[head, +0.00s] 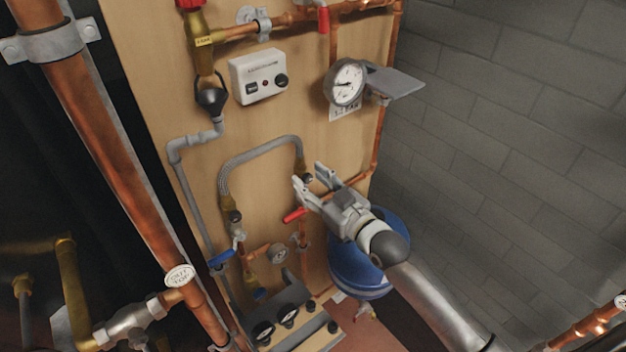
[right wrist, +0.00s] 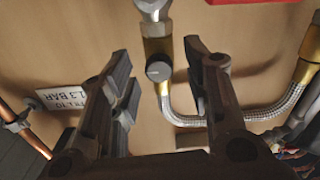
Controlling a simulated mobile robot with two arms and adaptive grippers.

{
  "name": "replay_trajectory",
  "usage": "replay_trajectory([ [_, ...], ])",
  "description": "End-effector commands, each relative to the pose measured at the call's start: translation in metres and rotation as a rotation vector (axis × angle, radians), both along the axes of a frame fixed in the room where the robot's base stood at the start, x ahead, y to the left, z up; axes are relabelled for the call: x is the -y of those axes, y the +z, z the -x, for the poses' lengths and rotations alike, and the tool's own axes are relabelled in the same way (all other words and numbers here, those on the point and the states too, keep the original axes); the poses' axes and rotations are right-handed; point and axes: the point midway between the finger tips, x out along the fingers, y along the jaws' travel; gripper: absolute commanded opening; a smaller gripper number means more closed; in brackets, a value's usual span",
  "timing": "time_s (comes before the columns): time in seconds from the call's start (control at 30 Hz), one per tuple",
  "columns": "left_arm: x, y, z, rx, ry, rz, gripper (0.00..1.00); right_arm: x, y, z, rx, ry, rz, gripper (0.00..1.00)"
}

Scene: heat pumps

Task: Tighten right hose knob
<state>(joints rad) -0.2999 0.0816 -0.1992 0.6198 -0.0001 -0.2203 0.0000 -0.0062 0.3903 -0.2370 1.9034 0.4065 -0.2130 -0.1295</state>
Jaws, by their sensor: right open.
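The braided hose (head: 256,151) arches over the wooden panel in the head view, with a fitting at each end. The right hose knob (head: 307,177) is a small dark round knob by the hose's right end. In the right wrist view, the knob (right wrist: 158,71) sits on a brass fitting (right wrist: 157,48). My right gripper (head: 308,174) is open, its fingertips near the panel. In the right wrist view, the fingers of my right gripper (right wrist: 158,56) stand on either side of the knob, with visible gaps. My left gripper is not in view.
A red lever (head: 294,215) lies just below my right gripper. A blue tank (head: 362,262) stands below right, and a pressure gauge (head: 345,82) with a grey plate (head: 395,82) is above. Copper pipes run along the panel's edges.

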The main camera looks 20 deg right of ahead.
Motion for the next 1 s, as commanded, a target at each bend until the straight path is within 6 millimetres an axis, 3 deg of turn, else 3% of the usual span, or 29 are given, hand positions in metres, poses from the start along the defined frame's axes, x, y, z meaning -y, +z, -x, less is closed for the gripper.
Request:
replay_trajectory([
  [0.2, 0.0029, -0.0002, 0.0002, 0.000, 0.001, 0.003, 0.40, 0.0000, -0.0003, -0.0001, 0.000, 0.000, 0.000, 0.43],
  [0.53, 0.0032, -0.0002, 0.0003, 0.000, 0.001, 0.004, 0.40, 0.0003, -0.0003, 0.0001, -0.001, 0.000, 0.000, 0.00],
  [1.0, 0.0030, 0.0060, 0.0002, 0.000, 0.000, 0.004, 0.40, 0.0006, 0.0006, -0.0002, -0.040, 0.000, -0.106, 0.00],
])
